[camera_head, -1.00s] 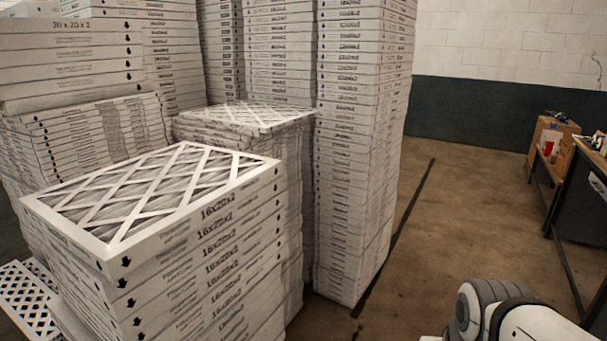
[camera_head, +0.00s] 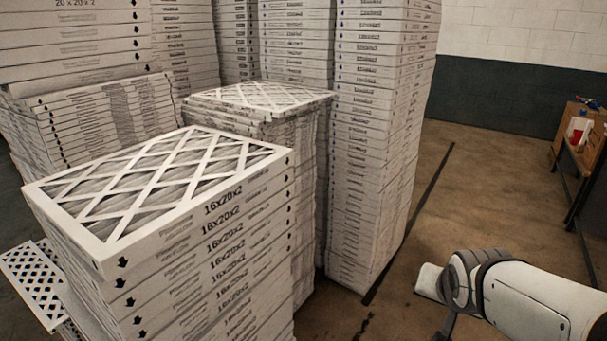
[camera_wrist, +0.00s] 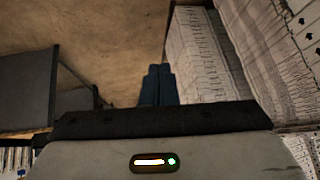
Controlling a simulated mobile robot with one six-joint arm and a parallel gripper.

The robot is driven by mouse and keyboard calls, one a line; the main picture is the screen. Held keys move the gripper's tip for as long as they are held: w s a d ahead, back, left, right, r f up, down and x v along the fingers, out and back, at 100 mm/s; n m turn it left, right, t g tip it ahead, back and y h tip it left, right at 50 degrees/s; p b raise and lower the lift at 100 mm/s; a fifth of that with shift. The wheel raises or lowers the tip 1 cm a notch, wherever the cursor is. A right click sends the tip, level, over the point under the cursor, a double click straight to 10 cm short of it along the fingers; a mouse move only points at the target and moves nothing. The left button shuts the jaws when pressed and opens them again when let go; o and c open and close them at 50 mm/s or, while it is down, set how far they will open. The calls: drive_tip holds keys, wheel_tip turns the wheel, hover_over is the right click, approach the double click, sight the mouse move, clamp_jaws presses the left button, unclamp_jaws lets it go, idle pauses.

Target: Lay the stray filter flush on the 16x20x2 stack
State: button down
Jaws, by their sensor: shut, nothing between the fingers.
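The 16x20x2 stack (camera_head: 215,240) of white boxed filters stands at front left in the head view. Its top filter (camera_head: 160,180) shows a white lattice face and appears level with the stack's edges. Another lattice-faced filter (camera_head: 32,286) shows low at the left, beside the stack and partly hidden by it; I cannot tell what it rests on. My gripper (camera_wrist: 157,72) shows in the wrist view, its two dark blue fingers together and empty.
A shorter stack (camera_head: 262,97) and a tall stack (camera_head: 375,150) stand behind the 16x20x2 stack, with more stacks at back left. Brown floor (camera_head: 450,205) is open between the tall stack and the right side.

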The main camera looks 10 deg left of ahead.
drive_tip(key=w+a+r+m+t+y+p, duration=0.1)
drive_tip(key=w+a+r+m+t+y, duration=0.2)
drive_tip(key=w, duration=0.4)
drive_tip(key=y+p, duration=0.4)
drive_tip(key=y, duration=0.8)
approach(252, 181)
drive_tip(key=w+a, duration=0.1)
drive_tip(key=w, duration=0.3)
drive_tip(key=a, duration=0.3)
drive_tip(key=shift+a+f+m, duration=0.1)
drive_tip(key=shift+a+m, duration=0.15)
drive_tip(key=shift+m, duration=0.15)
drive_tip(key=shift+a, duration=0.4)
